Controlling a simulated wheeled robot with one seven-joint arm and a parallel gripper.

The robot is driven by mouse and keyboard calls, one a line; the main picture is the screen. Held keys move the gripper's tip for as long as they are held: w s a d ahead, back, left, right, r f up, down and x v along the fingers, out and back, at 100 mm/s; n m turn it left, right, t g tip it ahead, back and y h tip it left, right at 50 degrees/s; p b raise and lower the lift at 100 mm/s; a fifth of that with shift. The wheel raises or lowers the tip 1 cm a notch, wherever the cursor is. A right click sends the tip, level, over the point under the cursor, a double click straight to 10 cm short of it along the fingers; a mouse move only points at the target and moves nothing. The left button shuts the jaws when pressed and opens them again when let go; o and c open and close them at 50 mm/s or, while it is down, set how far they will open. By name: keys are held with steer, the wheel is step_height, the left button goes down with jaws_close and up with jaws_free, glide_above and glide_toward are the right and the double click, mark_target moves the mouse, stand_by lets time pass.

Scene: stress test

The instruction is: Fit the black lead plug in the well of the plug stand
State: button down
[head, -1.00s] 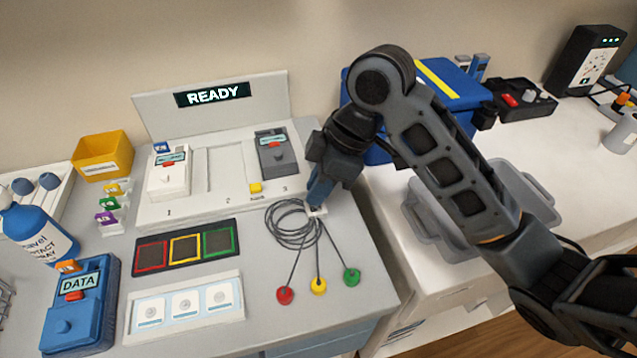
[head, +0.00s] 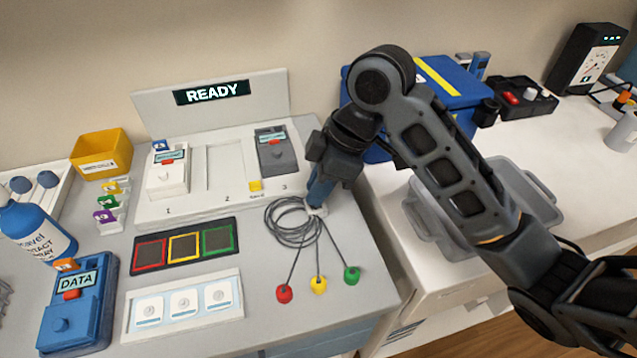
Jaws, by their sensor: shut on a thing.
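My gripper (head: 318,202) points down at the right of the coiled grey leads, close above the worktop. Its jaws are shut on the black lead plug, which the fingers and wrist hide almost wholly. A small pale block (head: 317,211), which looks like the plug stand, shows just under the fingertips. Its well is hidden, so I cannot tell whether the plug is inside it or above it. The grey lead coil (head: 290,236) lies directly left of the gripper. Its red (head: 284,293), yellow (head: 318,285) and green (head: 352,275) ends lie in front.
The white docking base (head: 222,200) with a READY display (head: 212,93) stands behind and left. A three-colour pad (head: 186,246) and a white card tray (head: 184,305) lie left of the leads. A grey bin (head: 430,225) and blue box (head: 450,90) are at right.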

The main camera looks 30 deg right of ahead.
steer(key=shift+f+b, duration=0.45)
steer(key=shift+f, duration=0.05)
stand_by(0.6)
steer(key=c, duration=1.4)
jaws_free()
steer(key=shift+o, duration=0.2)
steer(key=shift+r, duration=0.2)
steer(key=shift+r+p, duration=1.65)
steer(key=shift+r, duration=0.2)
steer(key=shift+o, duration=0.5)
steer(key=o, duration=0.5)
